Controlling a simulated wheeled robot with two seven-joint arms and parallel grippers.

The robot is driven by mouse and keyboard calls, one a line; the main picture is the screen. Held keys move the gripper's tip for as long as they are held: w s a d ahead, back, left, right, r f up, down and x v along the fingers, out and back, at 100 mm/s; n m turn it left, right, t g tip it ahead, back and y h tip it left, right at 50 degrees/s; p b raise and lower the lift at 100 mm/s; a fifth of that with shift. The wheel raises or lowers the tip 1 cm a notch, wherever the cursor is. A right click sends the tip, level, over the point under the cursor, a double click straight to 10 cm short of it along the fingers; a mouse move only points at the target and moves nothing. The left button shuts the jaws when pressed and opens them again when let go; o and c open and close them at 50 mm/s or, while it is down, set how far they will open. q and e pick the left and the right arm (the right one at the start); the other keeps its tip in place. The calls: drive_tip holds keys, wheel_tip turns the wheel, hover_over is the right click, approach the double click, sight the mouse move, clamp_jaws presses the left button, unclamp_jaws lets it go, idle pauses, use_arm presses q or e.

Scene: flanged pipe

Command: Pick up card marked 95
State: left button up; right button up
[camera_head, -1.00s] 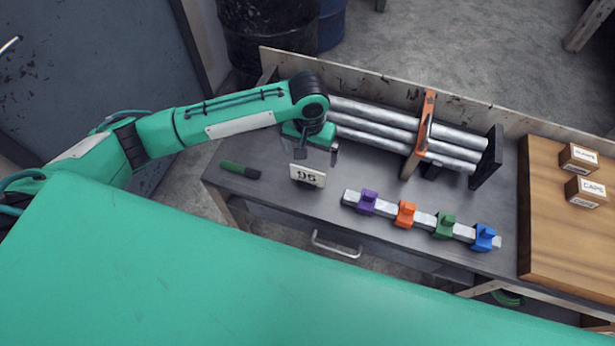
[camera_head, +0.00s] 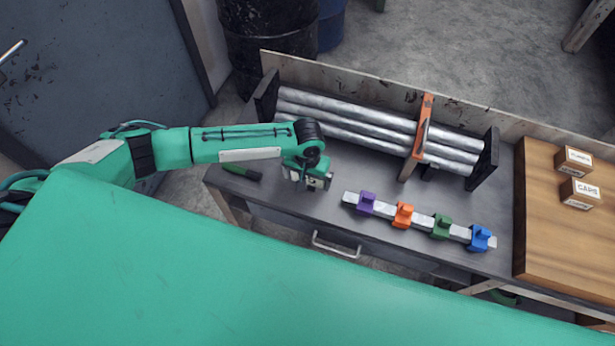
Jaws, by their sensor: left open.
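The card marked 95 (camera_head: 316,182) stands on the grey workbench near its front left. It is now mostly hidden behind my left gripper, and only a pale part of it shows; its number cannot be read now. My left gripper (camera_head: 311,184) is open and low over the card, with its fingers down around or right beside it. I cannot tell whether the fingers touch the card. My right gripper is not in view.
A green-handled tool (camera_head: 242,172) lies left of the card. A metal bar (camera_head: 350,198) with purple, orange, green and blue clamps lies to the right. Behind, a rack holds several pipes (camera_head: 350,116). A wooden board (camera_head: 545,235) carries small boxes (camera_head: 580,194) at the right.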

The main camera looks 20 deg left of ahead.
use_arm(q)
drive_tip(key=shift+f, duration=0.85)
drive_tip(key=c, duration=0.7)
drive_tip(key=shift+w+r, duration=0.1)
